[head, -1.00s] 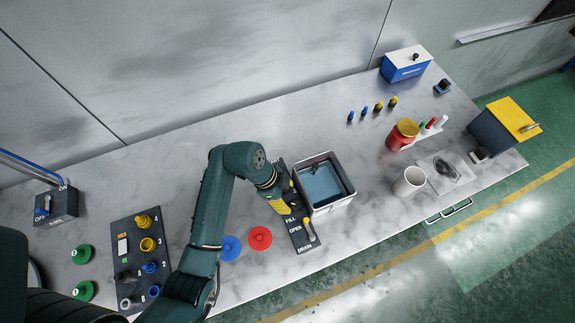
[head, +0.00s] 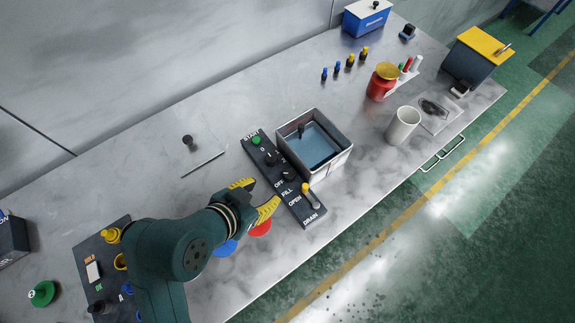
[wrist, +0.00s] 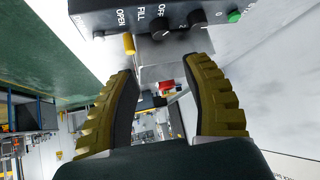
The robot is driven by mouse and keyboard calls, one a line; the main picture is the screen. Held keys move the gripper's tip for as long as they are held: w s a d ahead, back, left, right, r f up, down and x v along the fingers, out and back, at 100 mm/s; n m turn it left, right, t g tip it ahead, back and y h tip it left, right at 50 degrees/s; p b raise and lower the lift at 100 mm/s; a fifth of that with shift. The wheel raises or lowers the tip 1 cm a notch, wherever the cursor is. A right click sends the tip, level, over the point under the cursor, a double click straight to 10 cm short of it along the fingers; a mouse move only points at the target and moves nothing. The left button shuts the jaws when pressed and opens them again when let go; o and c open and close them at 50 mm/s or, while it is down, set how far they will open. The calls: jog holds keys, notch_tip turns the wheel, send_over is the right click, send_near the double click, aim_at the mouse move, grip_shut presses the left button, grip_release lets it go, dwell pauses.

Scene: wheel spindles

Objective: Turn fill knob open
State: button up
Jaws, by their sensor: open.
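The black fill knob (head: 288,176) sits on a dark control panel (head: 262,148) with OFF, FILL, OPEN and DRAIN lettering. It also shows at the top of the wrist view (wrist: 166,24); its exact pointer angle is too small to tell. My gripper (head: 264,193), with ribbed yellow fingers, is open and empty. It is at the panel's lower left side in the head view, apart from the knob. In the wrist view its fingertips (wrist: 164,68) are spread below the knob.
A second black knob (head: 270,158) and a green START button (head: 256,140) share the panel. A yellow-tipped drain lever (head: 309,193) is at its lower end. A grey basin of water (head: 343,155) stands right beside it. Red (head: 261,229) and blue (head: 226,248) discs lie near the gripper.

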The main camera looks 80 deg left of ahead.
aim_at(289, 175)
jog(key=b+x, duration=0.3)
jog(key=x, duration=1.3)
jog(key=shift+w+a, duration=0.1)
jog(key=shift+a, duration=0.05)
jog(key=shift+f, duration=0.1)
grip_shut()
